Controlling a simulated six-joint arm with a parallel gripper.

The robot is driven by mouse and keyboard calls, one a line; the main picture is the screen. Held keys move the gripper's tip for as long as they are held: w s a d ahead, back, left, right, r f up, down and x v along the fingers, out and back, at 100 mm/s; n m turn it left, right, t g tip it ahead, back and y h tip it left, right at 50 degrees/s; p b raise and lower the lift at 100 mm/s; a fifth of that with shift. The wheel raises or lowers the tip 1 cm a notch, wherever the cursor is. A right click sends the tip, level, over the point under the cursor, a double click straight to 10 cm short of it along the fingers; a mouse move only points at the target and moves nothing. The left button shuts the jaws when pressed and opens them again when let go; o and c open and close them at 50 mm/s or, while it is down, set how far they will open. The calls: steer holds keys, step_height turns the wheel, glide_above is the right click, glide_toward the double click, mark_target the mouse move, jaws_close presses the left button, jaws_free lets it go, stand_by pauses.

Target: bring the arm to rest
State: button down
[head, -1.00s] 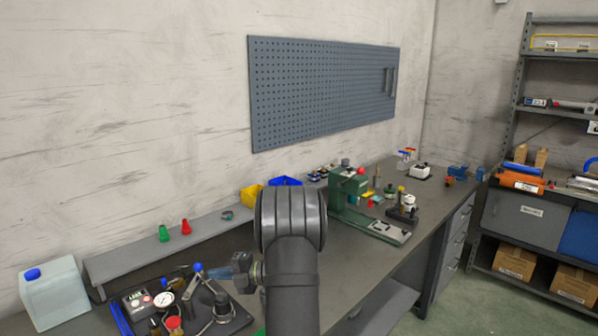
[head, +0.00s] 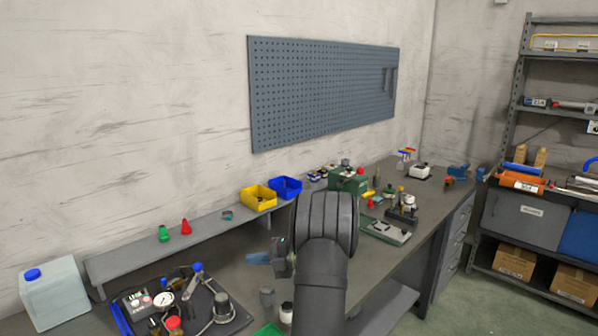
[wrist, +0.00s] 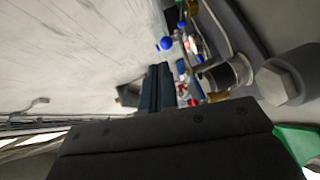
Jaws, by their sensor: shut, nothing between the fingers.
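My gripper (head: 262,258) shows in the head view to the left of my dark arm, above the workbench (head: 240,285). Its blue-grey fingers point left, toward the black fixture with a gauge (head: 163,300). In the wrist view my gripper's fingers (wrist: 156,85) are together, with nothing between them. My gripper is apart from the bench and from the objects on it. My arm hides part of the bench and the lower part of the green press (head: 348,182).
A yellow bin (head: 258,198) and a blue bin (head: 286,188) stand on the raised shelf (head: 140,262) at the back. A red cone (head: 186,227) and a green cone (head: 164,234) are left of them. A white canister (head: 55,295) stands at far left.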

steer(key=w+a, duration=0.4)
steer(key=w, duration=0.1)
steer(key=shift+w+a+t, duration=0.25)
steer(key=shift+w+t, duration=0.05)
steer(key=shift+w, duration=0.1)
